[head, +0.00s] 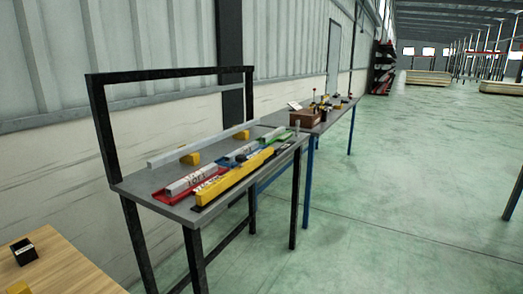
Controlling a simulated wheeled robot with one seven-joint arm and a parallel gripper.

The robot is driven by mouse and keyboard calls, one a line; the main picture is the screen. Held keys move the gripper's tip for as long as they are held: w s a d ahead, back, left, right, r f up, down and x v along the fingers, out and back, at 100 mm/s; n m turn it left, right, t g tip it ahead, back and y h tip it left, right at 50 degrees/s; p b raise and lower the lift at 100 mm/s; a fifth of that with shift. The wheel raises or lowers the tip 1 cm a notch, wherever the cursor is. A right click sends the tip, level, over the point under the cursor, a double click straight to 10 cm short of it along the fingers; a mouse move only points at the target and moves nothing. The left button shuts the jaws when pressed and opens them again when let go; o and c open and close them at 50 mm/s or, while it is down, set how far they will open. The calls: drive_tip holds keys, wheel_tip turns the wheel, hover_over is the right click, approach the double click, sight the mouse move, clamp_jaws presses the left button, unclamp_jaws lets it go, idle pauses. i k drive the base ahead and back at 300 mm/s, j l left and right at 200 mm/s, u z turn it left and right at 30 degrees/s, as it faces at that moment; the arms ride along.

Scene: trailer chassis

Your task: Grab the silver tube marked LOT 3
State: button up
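Silver tubes lie in coloured trays on a grey workbench (160,204) in the head view. One silver tube (190,182) lies in a red tray (163,196) at the near end, with dark lettering too small to read surely. A second silver tube (240,151) lies in a blue tray (226,160) in the middle. A green tray (284,139) with a pale tube (272,133) is at the far end. I cannot tell which tube is marked LOT 3. My gripper is not in view.
A long yellow bar (236,177) lies along the bench's front edge. Behind the trays, a silver bar (205,150) rests on yellow blocks (190,158). A black frame (170,75) rises behind. A wooden table (65,268) holds a black box (24,251). The green floor rightward is open.

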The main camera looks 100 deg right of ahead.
sight(230, 158)
drive_tip(key=k+l, duration=0.7)
drive_tip(key=l, duration=0.2)
drive_tip(key=k+l, duration=0.35)
drive_tip(key=k+l+z, duration=0.1)
drive_tip(key=k+l, duration=0.2)
drive_tip(key=l, duration=0.8)
drive_tip(key=k+l, duration=0.15)
drive_tip(key=l, duration=0.9)
drive_tip(key=k+l, duration=0.25)
drive_tip(key=l, duration=0.1)
